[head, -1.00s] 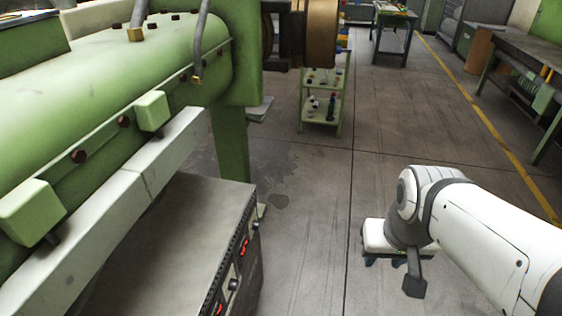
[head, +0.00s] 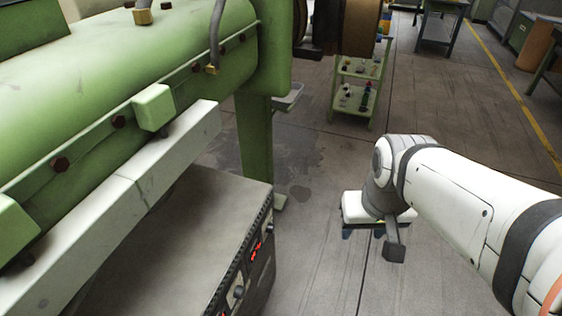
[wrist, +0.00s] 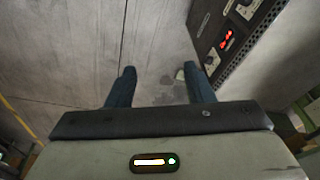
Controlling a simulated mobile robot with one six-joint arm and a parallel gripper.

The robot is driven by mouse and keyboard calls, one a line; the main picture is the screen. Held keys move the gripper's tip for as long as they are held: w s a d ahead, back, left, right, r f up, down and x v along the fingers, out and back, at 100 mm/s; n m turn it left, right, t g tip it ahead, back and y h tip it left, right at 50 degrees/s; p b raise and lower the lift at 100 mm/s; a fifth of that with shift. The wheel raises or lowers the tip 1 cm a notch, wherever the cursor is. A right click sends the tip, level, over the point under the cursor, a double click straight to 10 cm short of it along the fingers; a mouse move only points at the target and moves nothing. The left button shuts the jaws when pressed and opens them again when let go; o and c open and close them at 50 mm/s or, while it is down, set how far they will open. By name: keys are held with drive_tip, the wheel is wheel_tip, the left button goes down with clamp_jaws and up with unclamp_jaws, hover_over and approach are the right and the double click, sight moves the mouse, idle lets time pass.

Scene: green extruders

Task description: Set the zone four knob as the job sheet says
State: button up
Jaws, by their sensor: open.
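A dark control cabinet (head: 130,262) stands under the green extruder at the lower left of the head view. Its narrow front panel (head: 246,268) is seen at a steep angle, with red lit displays and small knobs. The panel also shows at the upper right of the wrist view (wrist: 207,54), with a red display and a light knob. Zone labels are too small to read, so I cannot tell which knob is zone four. My gripper (wrist: 160,74) is open and empty, apart from the panel and left of it in the wrist view. No job sheet can be made out.
The green extruder barrel (head: 100,75) and its pale beam (head: 125,185) overhang the cabinet. A green leg (head: 255,140) stands behind the cabinet. A green shelf cart (head: 358,95) stands farther back. Floor between cabinet and arm is clear, with a dark stain (head: 295,165).

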drive_tip(key=shift+o, duration=0.6)
drive_tip(key=w+a+f+n+g+y+b, duration=0.2)
drive_tip(key=a+f+n+g+y+b, duration=0.1)
drive_tip(key=f, duration=0.7)
drive_tip(key=a+g+y+b, duration=0.1)
drive_tip(key=a+b, duration=0.1)
drive_tip(key=a, duration=0.1)
drive_tip(key=shift+w+a+n+b, duration=0.15)
drive_tip(key=shift+w+n+b, duration=0.15)
drive_tip(key=n+t+y+b, duration=0.6)
drive_tip(key=t+y+b, duration=0.1)
drive_tip(key=y+b, duration=0.65)
approach(274, 230)
drive_tip(key=a, duration=0.2)
drive_tip(key=x, duration=0.7)
drive_tip(key=shift+w+r+b, duration=0.15)
drive_tip(key=shift+w+b, duration=0.15)
drive_tip(key=shift+b, duration=0.1)
